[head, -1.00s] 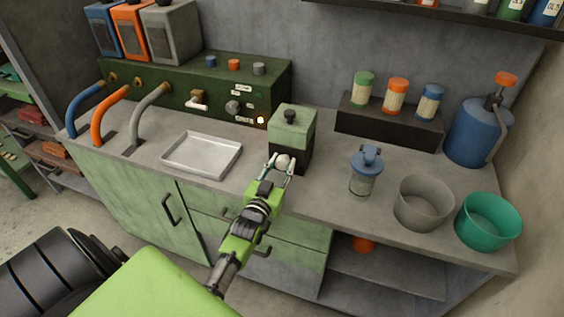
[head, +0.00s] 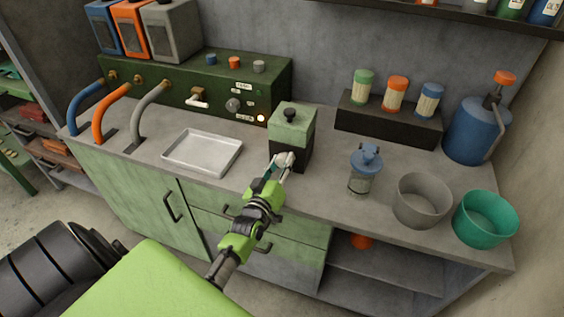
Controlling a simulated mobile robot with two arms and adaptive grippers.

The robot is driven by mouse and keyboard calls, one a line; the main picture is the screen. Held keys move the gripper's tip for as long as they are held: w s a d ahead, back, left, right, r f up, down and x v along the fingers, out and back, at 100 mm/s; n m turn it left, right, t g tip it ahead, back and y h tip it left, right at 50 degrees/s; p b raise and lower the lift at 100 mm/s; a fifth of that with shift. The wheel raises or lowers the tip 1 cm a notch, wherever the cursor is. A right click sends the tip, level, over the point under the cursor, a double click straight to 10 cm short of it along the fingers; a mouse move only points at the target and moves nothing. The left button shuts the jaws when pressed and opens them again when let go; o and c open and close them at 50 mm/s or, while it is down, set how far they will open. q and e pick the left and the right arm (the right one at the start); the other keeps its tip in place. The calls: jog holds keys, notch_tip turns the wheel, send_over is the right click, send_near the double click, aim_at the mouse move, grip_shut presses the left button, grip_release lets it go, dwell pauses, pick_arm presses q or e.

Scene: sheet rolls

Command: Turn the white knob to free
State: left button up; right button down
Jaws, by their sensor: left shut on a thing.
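A box (head: 293,122) with a green upper part, a dark lower part and a small black knob on top stands near the counter's front edge. The white knob (head: 284,158) sits low on its front face. My left gripper (head: 281,162) is shut on the white knob, and its fingers partly cover it. The knob's markings and exact setting cannot be read. My right gripper is not in view.
A metal tray (head: 203,153) lies left of the box. A jar with a blue lid (head: 364,172), a grey pot (head: 421,201) and a green pot (head: 485,219) stand to the right. A dark green panel (head: 225,92) is behind.

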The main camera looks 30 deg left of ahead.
pick_arm(q)
jog(key=shift+f, duration=0.15)
jog(key=o, duration=1.1)
jog(key=v, duration=1.2)
